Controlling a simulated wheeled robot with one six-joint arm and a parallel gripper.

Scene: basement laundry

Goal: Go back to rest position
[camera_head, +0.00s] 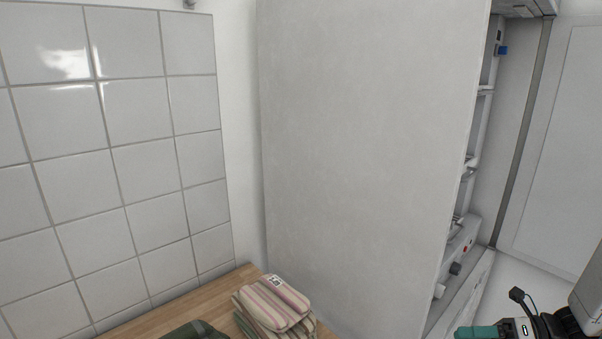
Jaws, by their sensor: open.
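My gripper (478,332) is only partly in view at the bottom right. One teal finger part points left, and the frame's lower edge cuts off the rest. It is open, and I see nothing held in the part that shows. The black wrist parts, a cable and a pale link of my arm show to its right. A stack of folded striped cloths (275,303) lies on the wooden counter (165,317), well to the left of my gripper and apart from it.
A dark green item (196,331) on the counter is cut off by the lower edge. A tall plain pale panel (360,150) stands behind the cloths. To its right is a narrow recess with white fittings (470,190). White tiles (110,150) cover the left wall.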

